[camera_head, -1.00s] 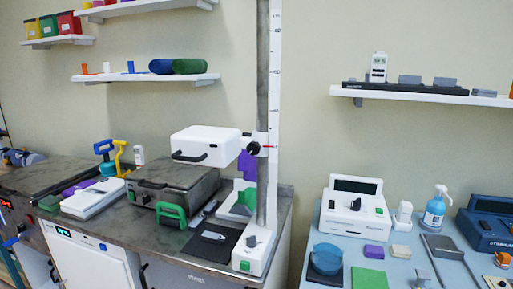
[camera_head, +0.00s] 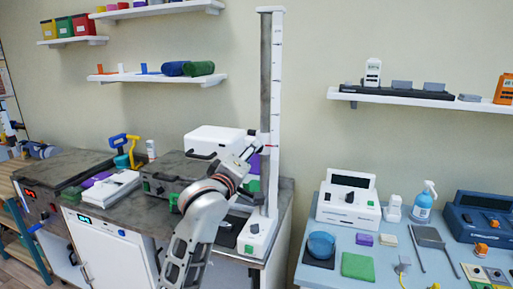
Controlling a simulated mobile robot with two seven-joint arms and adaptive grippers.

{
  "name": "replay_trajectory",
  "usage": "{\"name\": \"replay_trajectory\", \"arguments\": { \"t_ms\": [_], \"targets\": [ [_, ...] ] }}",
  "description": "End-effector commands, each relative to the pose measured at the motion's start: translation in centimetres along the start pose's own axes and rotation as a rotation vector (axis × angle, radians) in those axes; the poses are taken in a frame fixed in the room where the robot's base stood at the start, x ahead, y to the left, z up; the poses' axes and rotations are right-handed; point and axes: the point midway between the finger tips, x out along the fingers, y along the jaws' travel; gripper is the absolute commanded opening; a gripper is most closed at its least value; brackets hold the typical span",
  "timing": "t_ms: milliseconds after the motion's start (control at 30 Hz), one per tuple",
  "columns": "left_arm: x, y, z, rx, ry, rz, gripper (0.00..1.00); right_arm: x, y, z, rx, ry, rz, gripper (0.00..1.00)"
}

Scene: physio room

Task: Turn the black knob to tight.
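The black knob (camera_head: 252,132) is on the side of the white carriage clamped to the tall column with a scale. It is small and partly hidden by my arm. A white box head (camera_head: 211,138) extends left from the carriage. My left arm rises from the bottom of the picture, with its gripper (camera_head: 249,151) at the carriage, just below the knob. Its fingers are too small and covered to tell whether they are open or touching the knob. My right gripper is not in view.
The column (camera_head: 265,105) stands on a white base (camera_head: 258,236) at the counter's right end. Grey cases and a white device crowd the counter to the left. A blue table (camera_head: 390,262) with devices is at right. Wall shelves hang above.

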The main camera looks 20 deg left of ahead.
Motion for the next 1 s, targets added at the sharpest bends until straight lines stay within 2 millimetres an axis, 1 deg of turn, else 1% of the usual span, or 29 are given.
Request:
{"name": "replay_trajectory", "arguments": {
  "t_ms": [200,400,600,833,867,900,1000],
  "targets": [
    [3.4,0.0,-0.1,0.004,0.001,-0.001,0.44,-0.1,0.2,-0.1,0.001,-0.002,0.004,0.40],
    [5.7,0.0,-0.1,0.004,0.001,0.000,0.44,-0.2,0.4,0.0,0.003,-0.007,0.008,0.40],
    [6.6,-0.1,0.0,0.003,0.001,0.000,0.44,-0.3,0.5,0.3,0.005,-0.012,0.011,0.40],
    [6.6,-0.1,0.0,0.003,0.001,0.000,0.44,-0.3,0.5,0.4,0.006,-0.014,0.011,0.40],
    [6.6,-0.1,0.0,0.003,0.001,0.000,0.39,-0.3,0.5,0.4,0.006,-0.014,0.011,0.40],
    [6.6,-0.1,0.0,0.003,0.001,0.000,0.28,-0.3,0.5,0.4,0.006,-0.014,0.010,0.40],
    [6.6,-0.1,0.0,0.003,0.001,0.000,0.05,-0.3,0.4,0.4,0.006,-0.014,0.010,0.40]
  ]
}}
